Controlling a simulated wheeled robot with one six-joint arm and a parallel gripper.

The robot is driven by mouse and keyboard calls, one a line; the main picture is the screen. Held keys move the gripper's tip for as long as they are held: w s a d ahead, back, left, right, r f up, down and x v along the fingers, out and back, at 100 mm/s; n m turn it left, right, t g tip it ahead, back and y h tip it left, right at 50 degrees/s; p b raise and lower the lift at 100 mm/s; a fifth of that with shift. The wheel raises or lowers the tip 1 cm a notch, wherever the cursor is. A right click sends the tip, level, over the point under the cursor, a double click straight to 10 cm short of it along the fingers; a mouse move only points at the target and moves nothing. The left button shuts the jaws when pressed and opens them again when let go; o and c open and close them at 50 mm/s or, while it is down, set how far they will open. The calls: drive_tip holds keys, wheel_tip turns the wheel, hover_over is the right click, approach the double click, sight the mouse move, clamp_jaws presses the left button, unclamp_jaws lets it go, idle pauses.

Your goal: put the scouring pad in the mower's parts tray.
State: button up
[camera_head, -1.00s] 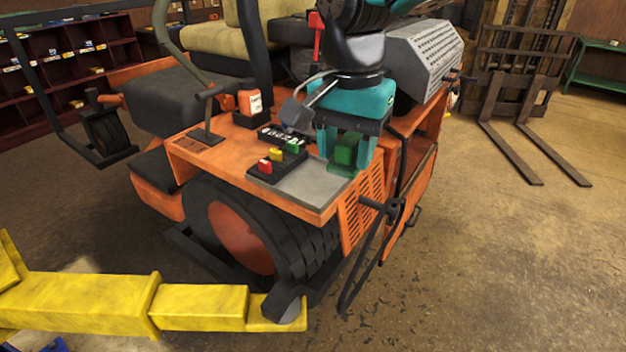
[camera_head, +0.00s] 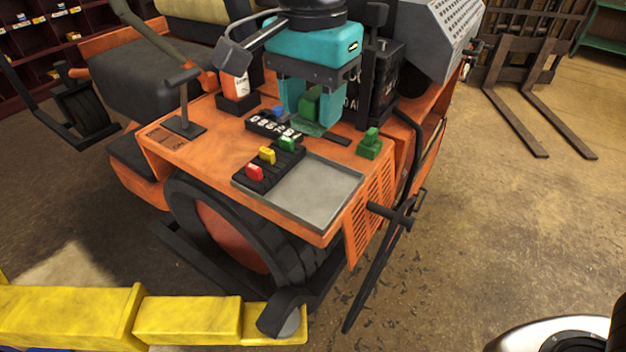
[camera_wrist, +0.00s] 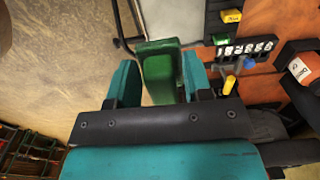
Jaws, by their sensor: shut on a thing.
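The pad also shows between the teal fingers in the wrist view (camera_wrist: 158,72). In the head view the gripper is above the mower deck, behind the grey parts tray (camera_head: 318,196). The tray is flat, shallow and looks empty, at the deck's front right corner. Whether the pad's underside touches anything is unclear.
Red, yellow and green levers (camera_head: 267,156) stand left of the tray, with a numbered counter (camera_head: 272,128) behind. A stepped green block (camera_head: 370,143) sits right of the gripper. An orange-white bottle (camera_head: 237,86) and a black box (camera_head: 385,82) flank it. A crank handle (camera_head: 395,213) juts out at right.

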sight(311, 208)
wheel_tip(311, 208, down, 16)
drive_tip(key=shift+a+p, duration=0.1)
drive_tip(key=shift+p, duration=1.1)
drive_tip(key=shift+f, duration=0.2)
drive_tip(key=o, duration=0.8)
drive_tip(key=shift+o, duration=0.2)
drive_tip(key=shift+r, duration=0.15)
